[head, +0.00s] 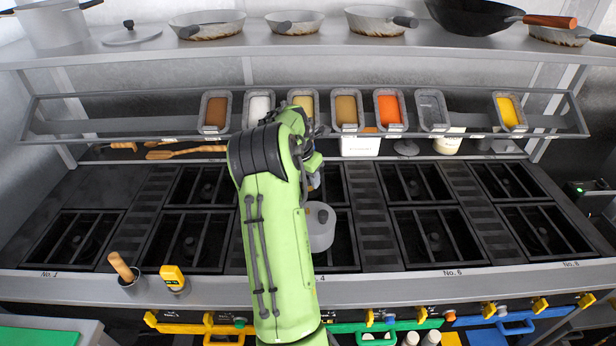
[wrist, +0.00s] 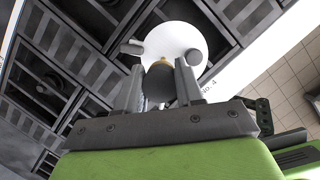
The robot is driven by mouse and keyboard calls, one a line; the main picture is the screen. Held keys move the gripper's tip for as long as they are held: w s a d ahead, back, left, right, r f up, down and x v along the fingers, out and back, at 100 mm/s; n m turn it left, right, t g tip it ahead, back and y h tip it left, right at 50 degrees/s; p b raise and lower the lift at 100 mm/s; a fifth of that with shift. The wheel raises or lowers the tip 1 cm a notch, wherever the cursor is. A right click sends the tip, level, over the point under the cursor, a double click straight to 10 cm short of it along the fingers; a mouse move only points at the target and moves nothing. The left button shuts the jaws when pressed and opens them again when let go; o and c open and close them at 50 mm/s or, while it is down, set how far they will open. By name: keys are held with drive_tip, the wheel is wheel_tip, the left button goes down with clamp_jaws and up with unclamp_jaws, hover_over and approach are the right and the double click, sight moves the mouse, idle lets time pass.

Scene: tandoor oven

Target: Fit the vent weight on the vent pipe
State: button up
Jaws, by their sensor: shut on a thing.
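The pale pressure cooker (head: 320,232) stands on the No. 4 burner in the head view, partly hidden by my green arm. In the wrist view its round whitish lid (wrist: 178,38) shows beyond the fingertips, with grey handle parts at its sides. My gripper (wrist: 160,76) is shut on a small dark, rounded piece with a brownish-gold edge, the vent weight (wrist: 157,84). The weight overlaps the lid's near edge in the wrist view; whether they touch I cannot tell. I cannot make out the vent pipe. In the head view my arm mostly hides the gripper and the weight.
Several black burner grates (head: 418,235) flank the cooker. A rail of spice tins (head: 388,108) runs behind, under a shelf (head: 330,40) with pans.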

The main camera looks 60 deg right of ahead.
drive_tip(key=shift+f+b, duration=2.6)
drive_tip(key=shift+f, duration=1.3)
drive_tip(key=shift+f+b, duration=1.1)
drive_tip(key=shift+f, duration=0.5)
drive_tip(key=o, duration=1.1)
drive_tip(key=shift+r, duration=0.1)
drive_tip(key=shift+o, duration=0.2)
drive_tip(key=shift+p+v, duration=0.75)
drive_tip(key=shift+v, duration=0.45)
drive_tip(key=p+v, duration=0.3)
drive_tip(key=v, duration=0.2)
drive_tip(key=shift+a+r, duration=0.15)
drive_tip(key=shift+r, duration=0.15)
drive_tip(key=shift+w, duration=0.1)
